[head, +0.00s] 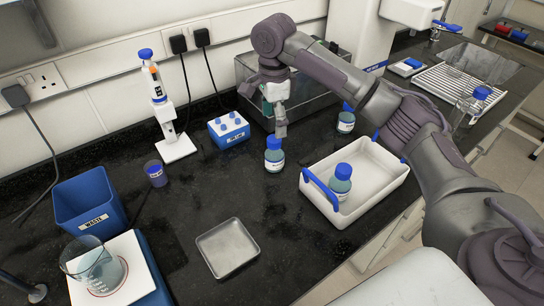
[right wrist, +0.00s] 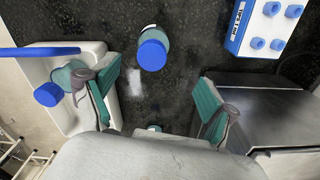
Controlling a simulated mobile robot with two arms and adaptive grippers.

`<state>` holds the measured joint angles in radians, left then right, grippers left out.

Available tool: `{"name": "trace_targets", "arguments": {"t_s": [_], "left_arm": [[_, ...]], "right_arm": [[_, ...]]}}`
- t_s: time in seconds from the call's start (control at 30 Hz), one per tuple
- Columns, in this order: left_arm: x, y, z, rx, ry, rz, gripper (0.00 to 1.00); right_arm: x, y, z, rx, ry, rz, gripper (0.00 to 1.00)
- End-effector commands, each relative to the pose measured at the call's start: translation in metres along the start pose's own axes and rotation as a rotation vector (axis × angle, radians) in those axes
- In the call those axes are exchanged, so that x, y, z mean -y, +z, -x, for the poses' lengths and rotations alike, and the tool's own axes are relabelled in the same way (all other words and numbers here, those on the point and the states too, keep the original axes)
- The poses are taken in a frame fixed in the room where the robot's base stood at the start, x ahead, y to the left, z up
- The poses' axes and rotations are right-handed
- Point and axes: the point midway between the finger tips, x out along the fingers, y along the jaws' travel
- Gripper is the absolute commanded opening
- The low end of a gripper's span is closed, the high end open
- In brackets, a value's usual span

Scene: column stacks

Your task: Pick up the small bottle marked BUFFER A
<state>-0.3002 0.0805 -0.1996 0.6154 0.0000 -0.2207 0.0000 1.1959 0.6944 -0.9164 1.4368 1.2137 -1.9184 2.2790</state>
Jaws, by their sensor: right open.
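Three small blue-capped bottles are in view; their labels are too small to read, so I cannot tell which is BUFFER A. One bottle (head: 274,158) stands upright on the black bench just below my right gripper (head: 277,112). A second bottle (head: 346,122) stands farther back, right of the gripper. A third bottle (head: 341,184) stands in the white tray. In the right wrist view my right gripper (right wrist: 156,97) is open and empty; the first bottle (right wrist: 153,48) lies ahead, beyond the fingertips and between their lines. My left gripper is not in view.
The white tray (head: 378,157) with blue handles is at right. A blue tip rack (head: 229,131) and a pipette stand (head: 177,149) are behind left. A metal box (head: 310,100) stands behind.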

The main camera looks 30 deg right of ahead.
Motion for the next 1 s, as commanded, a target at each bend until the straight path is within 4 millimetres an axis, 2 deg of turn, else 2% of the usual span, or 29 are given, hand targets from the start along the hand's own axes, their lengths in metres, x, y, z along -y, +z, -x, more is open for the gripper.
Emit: {"name": "trace_targets", "arguments": {"t_s": [0.1,0.3,0.53,0.8,1.0], "left_arm": [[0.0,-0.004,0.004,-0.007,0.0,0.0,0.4],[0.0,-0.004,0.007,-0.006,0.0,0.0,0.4],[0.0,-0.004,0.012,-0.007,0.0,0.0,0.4],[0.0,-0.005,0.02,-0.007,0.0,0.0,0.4],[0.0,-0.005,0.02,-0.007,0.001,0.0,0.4]], "right_arm": [[-0.001,0.0,-0.024,-0.002,0.004,0.0,0.85],[-0.001,0.0,-0.055,-0.001,0.001,0.0,0.85],[-0.004,0.0,-0.071,-0.003,0.001,0.001,0.85],[-0.009,0.003,-0.108,-0.001,0.001,0.0,0.85],[-0.009,0.003,-0.115,0.0,-0.001,0.002,0.85]]}}
